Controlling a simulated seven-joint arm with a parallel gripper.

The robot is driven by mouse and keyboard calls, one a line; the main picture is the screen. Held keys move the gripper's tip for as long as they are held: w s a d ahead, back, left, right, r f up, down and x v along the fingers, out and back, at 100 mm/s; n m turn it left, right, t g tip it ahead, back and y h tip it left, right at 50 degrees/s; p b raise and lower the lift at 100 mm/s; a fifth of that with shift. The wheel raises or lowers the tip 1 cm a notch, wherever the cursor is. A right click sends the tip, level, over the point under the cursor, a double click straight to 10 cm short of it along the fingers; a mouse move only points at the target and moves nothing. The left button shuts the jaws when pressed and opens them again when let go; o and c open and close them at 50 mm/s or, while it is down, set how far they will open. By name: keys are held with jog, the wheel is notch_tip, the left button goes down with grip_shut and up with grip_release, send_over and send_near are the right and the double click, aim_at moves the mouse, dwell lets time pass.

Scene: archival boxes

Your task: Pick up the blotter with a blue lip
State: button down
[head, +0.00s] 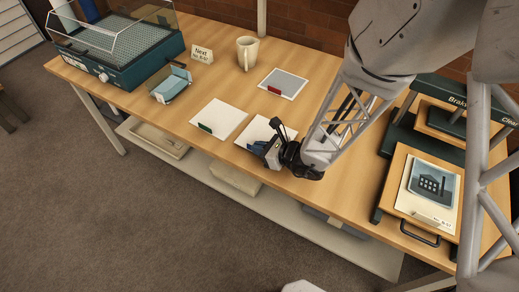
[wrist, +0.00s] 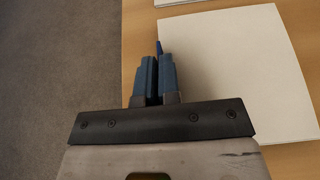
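The blotter with a blue lip (head: 268,127) is a white sheet lying flat near the table's front edge. In the wrist view its white face (wrist: 235,70) fills the right side. Its blue lip (wrist: 159,46) shows as a thin strip at my fingertips. My gripper (wrist: 157,62) is at the blotter's front edge, its two fingers close together with the lip between them; they look shut on it. In the head view my gripper (head: 262,147) and wrist hide part of the blotter.
A white blotter with a green lip (head: 222,116) lies just left, and a grey one with a red lip (head: 286,82) lies behind. A mug (head: 247,53), a sign (head: 202,54) and a teal tray machine (head: 118,50) stand farther left.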

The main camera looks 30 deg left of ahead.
jog(key=shift+r, duration=0.45)
jog(key=shift+s+d+r, duration=0.3)
jog(key=shift+d+r, duration=0.05)
jog(key=shift+r, duration=0.3)
jog(key=s+d+r, duration=0.1)
jog(key=s+d, duration=0.9)
jog(key=d, duration=0.1)
jog(key=shift+r, duration=0.2)
jog(key=shift+s, duration=0.1)
